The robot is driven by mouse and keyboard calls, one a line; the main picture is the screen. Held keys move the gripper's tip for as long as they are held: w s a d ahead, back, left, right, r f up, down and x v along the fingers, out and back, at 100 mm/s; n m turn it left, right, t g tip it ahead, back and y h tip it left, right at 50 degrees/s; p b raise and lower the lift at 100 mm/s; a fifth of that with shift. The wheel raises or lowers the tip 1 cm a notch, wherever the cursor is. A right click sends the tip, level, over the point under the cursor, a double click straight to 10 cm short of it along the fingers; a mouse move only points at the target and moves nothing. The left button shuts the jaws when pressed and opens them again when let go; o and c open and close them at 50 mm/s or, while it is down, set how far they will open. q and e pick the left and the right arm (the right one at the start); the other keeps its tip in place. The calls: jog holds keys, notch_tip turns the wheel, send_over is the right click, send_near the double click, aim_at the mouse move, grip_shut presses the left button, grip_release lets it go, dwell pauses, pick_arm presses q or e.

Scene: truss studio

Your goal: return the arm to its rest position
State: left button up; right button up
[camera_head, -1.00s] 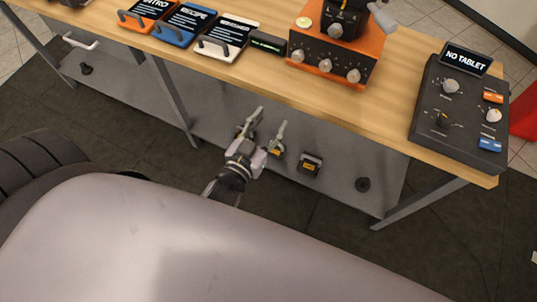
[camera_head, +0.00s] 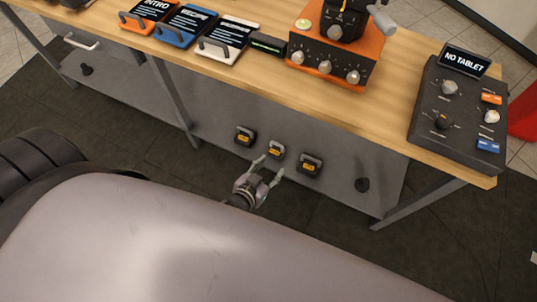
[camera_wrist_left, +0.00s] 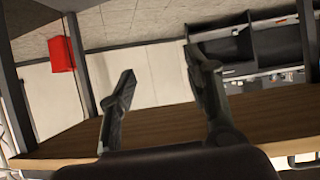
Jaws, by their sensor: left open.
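My left gripper (camera_head: 268,170) is open and empty in the head view. It is low in front of the table's lower shelf, just above my grey base and near the small black boxes. Its two fingers also show spread apart in the left wrist view (camera_wrist_left: 158,75), with nothing between them. Most of my left arm is hidden behind my base. My right gripper is not in view.
Three small black boxes with orange labels, the middle one here (camera_head: 276,150), stand on the grey lower shelf (camera_head: 335,165). The wooden tabletop (camera_head: 375,105) carries an orange machine (camera_head: 335,62), a control panel (camera_head: 455,115) and several signs. A table leg (camera_head: 420,203) stands at right.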

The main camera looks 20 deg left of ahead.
pick_arm(q)
jog(key=shift+s+f, duration=0.25)
jog(key=shift+f, duration=0.3)
jog(key=s+a+f+g, duration=0.1)
jog(key=s+f+g, duration=0.2)
jog(key=s+f, duration=0.4)
jog(key=s+a+f+g, duration=0.1)
jog(key=s+f+g, duration=0.25)
jog(key=f, duration=0.55)
jog(key=s+a+f+g, duration=0.2)
jog(key=s+f, duration=0.3)
jog(key=s, duration=0.4)
jog(key=s+a+f+m+g+y+p, duration=0.1)
jog(key=s+a+f+g, duration=0.2)
jog(key=s, duration=0.7)
notch_tip(320, 180, down, 2)
jog(key=shift+s+a+f+y, duration=0.2)
jog(key=shift+a+y, duration=0.1)
jog(key=shift+a, duration=0.45)
